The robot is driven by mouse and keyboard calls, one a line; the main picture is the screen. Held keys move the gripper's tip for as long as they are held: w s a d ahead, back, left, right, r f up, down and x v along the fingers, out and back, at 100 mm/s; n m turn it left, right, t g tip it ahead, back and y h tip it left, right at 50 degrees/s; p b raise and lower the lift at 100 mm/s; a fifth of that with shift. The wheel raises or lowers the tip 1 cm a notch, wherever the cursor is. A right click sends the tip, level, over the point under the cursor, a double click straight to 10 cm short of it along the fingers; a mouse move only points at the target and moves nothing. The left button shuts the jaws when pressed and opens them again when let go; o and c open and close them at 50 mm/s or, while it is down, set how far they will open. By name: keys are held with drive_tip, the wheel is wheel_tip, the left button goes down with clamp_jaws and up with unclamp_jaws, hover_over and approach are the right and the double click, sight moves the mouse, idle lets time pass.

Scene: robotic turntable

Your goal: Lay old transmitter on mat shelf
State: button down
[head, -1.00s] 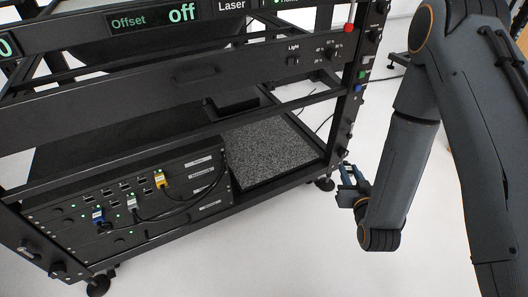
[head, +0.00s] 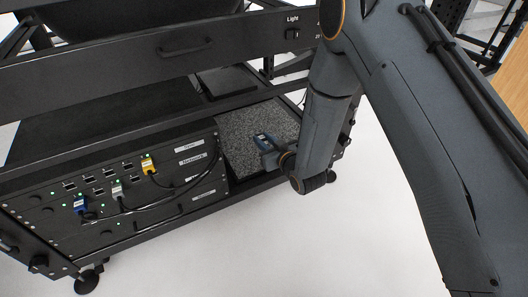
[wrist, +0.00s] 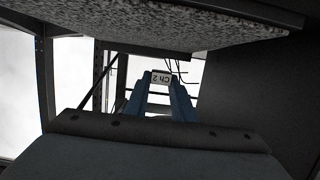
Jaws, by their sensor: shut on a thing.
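The mat shelf is the speckled grey mat (head: 240,122) at the lower right of the black rack. It also spans the top of the wrist view (wrist: 150,25). My gripper (head: 264,141) is at the mat's front right part in the head view; whether it touches the mat cannot be told. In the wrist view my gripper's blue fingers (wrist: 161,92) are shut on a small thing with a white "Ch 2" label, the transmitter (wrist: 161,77). Most of the transmitter is hidden by the fingers. Nothing else lies on the visible part of the mat.
A panel with several cables, including a yellow plug (head: 149,165) and a blue plug (head: 81,204), stands left of the mat. A black drawer front (head: 190,45) and rails cross above the shelf. A black box (head: 228,82) sits behind the mat. The floor in front is clear.

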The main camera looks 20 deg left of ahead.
wheel_tip(320, 180, down, 6)
drive_tip(key=b, duration=0.3)
drive_tip(key=c, duration=1.5)
unclamp_jaws()
